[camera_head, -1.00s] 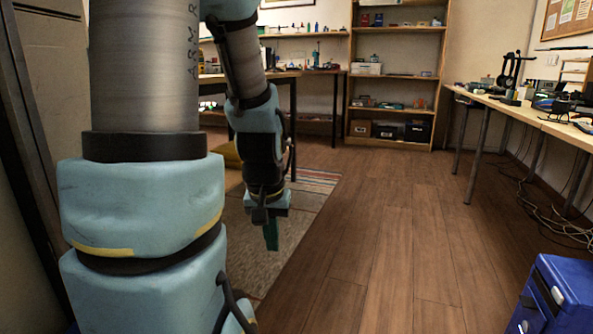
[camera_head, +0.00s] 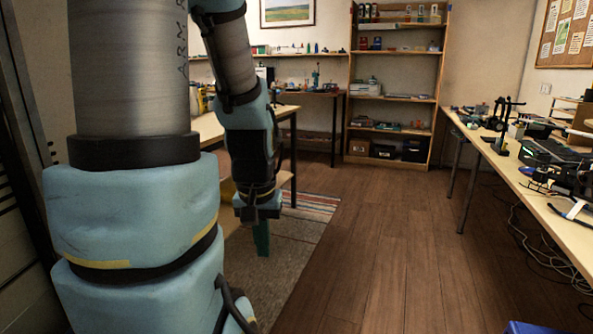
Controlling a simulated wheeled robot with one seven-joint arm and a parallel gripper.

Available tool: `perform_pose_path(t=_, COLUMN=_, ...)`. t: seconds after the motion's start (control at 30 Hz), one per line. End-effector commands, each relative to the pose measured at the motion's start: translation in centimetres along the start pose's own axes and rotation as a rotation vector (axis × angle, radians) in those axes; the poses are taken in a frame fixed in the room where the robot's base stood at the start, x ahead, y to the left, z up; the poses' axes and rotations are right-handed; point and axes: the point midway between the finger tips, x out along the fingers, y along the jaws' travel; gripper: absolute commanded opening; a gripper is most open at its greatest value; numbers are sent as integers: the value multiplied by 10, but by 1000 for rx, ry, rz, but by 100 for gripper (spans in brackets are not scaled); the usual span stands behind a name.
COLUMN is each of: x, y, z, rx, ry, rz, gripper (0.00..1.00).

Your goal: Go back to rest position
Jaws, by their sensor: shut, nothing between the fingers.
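My gripper (camera_head: 262,240) hangs down at the end of my folded blue and grey arm, left of the picture's middle. Its green fingers point at the floor, over the grey part of the rug. It is shut and holds nothing. It touches nothing that I can see. My large arm links fill the left side of the picture and hide part of the room behind them.
A wooden table (camera_head: 208,126) with dark legs stands behind my arm. A bookshelf (camera_head: 393,92) stands at the back wall. A cluttered workbench (camera_head: 560,215) runs along the right. A blue cabinet (camera_head: 528,327) shows at the bottom right. The wooden floor (camera_head: 380,240) between is clear.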

Motion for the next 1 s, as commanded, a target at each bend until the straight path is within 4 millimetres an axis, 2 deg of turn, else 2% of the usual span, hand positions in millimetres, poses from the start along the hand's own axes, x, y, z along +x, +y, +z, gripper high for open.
perform_pose_path(t=0.03, x=-33, y=0, z=-5, rx=0, ry=0, rz=0, gripper=0)
perform_pose_path(t=0.2, x=-84, y=0, z=-12, rx=0, ry=0, rz=0, gripper=0)
perform_pose_path(t=0.4, x=-129, y=0, z=-18, rx=0, ry=0, rz=0, gripper=0)
perform_pose_path(t=0.6, x=-145, y=0, z=-20, rx=0, ry=0, rz=0, gripper=0)
perform_pose_path(t=0.87, x=-143, y=0, z=-20, rx=0, ry=0, rz=0, gripper=0)
perform_pose_path(t=1.0, x=-143, y=0, z=-20, rx=0, ry=0, rz=0, gripper=14)
